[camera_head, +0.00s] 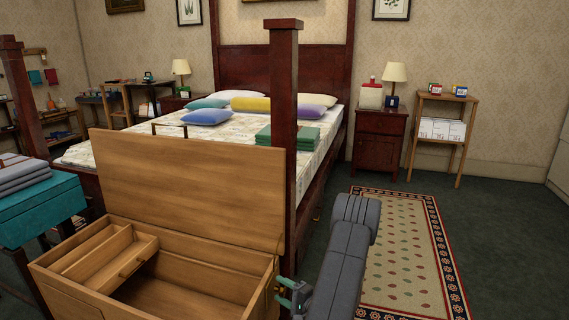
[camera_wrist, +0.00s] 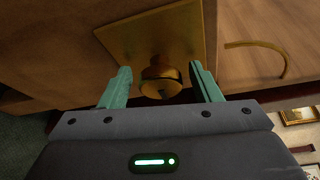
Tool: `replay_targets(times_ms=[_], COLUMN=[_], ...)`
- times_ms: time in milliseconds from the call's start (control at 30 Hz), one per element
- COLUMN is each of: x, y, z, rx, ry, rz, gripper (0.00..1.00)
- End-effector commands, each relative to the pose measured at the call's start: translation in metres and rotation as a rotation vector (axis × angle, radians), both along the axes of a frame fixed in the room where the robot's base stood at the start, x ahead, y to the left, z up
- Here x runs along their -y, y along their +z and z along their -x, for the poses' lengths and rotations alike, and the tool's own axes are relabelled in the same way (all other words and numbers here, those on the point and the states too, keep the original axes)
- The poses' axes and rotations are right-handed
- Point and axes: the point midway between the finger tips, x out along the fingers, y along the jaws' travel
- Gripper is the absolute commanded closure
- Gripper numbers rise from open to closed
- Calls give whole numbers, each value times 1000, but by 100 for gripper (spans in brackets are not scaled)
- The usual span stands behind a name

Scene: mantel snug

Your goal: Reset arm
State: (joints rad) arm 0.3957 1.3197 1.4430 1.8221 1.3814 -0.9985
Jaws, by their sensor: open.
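My gripper (camera_head: 292,297) is at the right side of an open wooden chest (camera_head: 215,257), low in the head view. In the wrist view my gripper (camera_wrist: 161,78) has its two green fingers apart, with a round brass knob (camera_wrist: 160,78) on a square brass plate (camera_wrist: 140,38) between them. Whether a finger touches the knob I cannot tell. My grey arm reaches down to the chest from the right in the head view.
The chest's lid (camera_head: 185,185) stands raised; a small wooden tray (camera_head: 107,258) sits inside at left. A dark red bedpost (camera_head: 284,90) rises just behind. A teal box (camera_head: 38,208) with folded grey cloths is at left. A patterned rug (camera_head: 405,250) lies clear at right.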

Motion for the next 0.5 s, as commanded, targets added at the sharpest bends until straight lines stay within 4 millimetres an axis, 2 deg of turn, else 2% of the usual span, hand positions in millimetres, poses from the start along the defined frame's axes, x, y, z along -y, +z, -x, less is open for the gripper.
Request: replay_targets(times_ms=[200,500], x=[0,0], y=[0,0], z=[0,0], rx=[129,200], ry=[-1,0], rz=[40,64], gripper=[43,43])
